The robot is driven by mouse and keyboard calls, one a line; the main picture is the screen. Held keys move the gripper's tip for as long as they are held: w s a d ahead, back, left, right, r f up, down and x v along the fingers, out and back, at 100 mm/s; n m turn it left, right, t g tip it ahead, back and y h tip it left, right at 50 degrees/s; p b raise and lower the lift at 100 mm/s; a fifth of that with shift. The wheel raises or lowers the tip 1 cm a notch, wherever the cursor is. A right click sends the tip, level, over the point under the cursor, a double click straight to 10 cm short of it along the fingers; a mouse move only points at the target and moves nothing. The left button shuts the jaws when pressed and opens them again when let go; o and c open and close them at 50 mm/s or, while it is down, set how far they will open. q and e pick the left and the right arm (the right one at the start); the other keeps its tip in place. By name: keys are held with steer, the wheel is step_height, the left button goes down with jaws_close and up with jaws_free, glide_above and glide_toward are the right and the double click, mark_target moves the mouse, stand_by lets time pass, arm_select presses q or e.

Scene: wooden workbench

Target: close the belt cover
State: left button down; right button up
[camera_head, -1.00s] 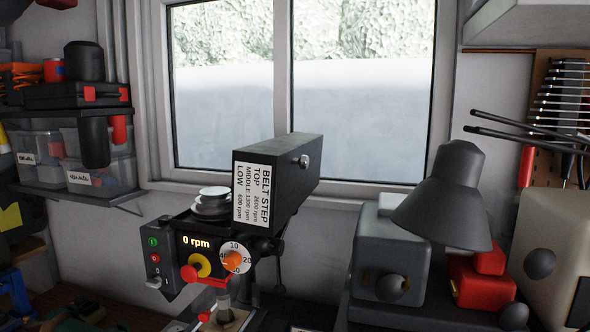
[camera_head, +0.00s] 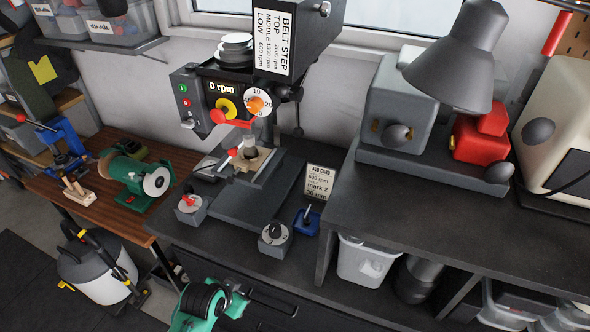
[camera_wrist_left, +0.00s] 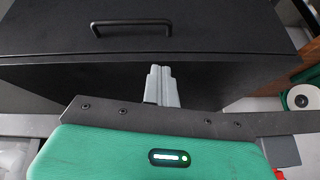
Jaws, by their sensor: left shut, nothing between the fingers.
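The belt cover (camera_head: 320,38) is a dark box with a white "BELT STEP" label, at the top of the drill press. It stands open, raised beside the bare stepped pulleys (camera_head: 236,45), with a knob at its upper right. The drill head (camera_head: 200,104) below reads 0 rpm. My left gripper (camera_wrist_left: 162,72) is shut and empty in the wrist view, before a black drawer front (camera_wrist_left: 60,42) with a bar handle, well below the cover. A green and black part of my arm shows at the bottom of the head view; its fingertips cannot be made out there.
A job card (camera_head: 320,182), small clamps and a dial block (camera_head: 275,236) stand around the drill base. A grey lamp (camera_head: 460,55) and a grey machine (camera_head: 400,105) stand right. A green grinder (camera_head: 135,175) is left. The right bench front is clear.

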arm_select(q)
step_height(320, 180, up, 6)
steer(key=m+t+h+p, duration=0.2)
steer(key=m+t+h, duration=0.65)
steer(key=m, duration=1.15)
glide_toward(296, 14)
steer(key=s+d, duration=0.3)
steer(key=d, duration=0.1)
steer(key=shift+h, duration=0.35)
steer(key=w+d+p, duration=0.1)
steer(key=w+p, duration=0.1)
steer(key=w, duration=0.1)
steer(key=w+p, duration=0.2)
steer(key=p, duration=0.1)
steer(key=w+d+p, duration=0.1)
steer(key=w+p, duration=0.1)
steer(key=w, duration=0.1)
steer(key=shift+w+d+r, duration=0.2)
steer(key=shift+w+d, duration=0.15)
steer(key=shift+a+p, duration=0.3)
steer(key=shift+a, duration=0.05)
steer(key=shift+w+f+m, duration=0.1)
steer(key=shift+m, duration=0.2)
